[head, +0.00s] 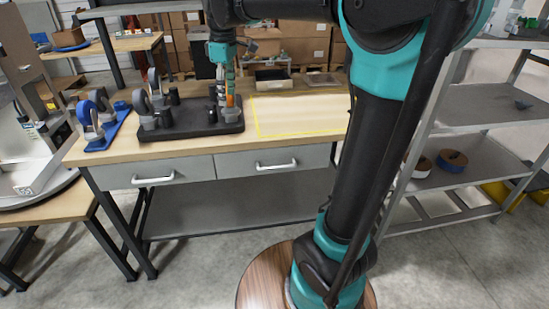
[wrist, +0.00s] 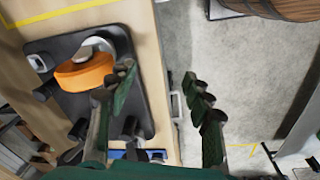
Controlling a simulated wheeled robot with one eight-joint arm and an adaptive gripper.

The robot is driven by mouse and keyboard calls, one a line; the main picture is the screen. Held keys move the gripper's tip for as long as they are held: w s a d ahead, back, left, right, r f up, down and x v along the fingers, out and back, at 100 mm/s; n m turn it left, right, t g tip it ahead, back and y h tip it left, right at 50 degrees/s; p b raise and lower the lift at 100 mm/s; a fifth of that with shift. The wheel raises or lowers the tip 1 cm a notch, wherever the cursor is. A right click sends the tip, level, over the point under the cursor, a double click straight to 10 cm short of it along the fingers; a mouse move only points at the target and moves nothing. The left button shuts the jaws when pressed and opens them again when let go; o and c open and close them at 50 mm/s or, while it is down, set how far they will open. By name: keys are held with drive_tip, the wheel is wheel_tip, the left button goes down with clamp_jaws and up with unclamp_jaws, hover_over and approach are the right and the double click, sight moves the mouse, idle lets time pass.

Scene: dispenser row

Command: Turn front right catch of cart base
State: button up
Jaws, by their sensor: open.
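The cart base (head: 185,132) is a dark plate lying on the wooden workbench, with a grey wheel and several black posts on it. In the wrist view my gripper (wrist: 158,76) is open and empty. One finger overlaps the plate beside the orange wheel; the other appears over the bench's front edge and floor. I cannot make out the front right catch clearly.
A blue dispenser (head: 101,122) stands left of the plate. A yellow-outlined bare area (head: 300,115) lies to its right. A small open box (head: 273,79) is behind. Drawers with handles (head: 277,165) front the bench. A metal shelf (head: 480,105) stands at right.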

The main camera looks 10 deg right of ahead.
drive_tip(key=s+d+f+m+t, duration=0.1)
drive_tip(key=s+d+f+m, duration=0.3)
drive_tip(key=f, duration=0.5)
drive_tip(key=s+d+f+m+t, duration=0.1)
drive_tip(key=s+d+f+m, duration=0.3)
drive_tip(key=d+f, duration=0.4)
drive_tip(key=shift+s+f, duration=0.35)
drive_tip(key=shift+s, duration=0.4)
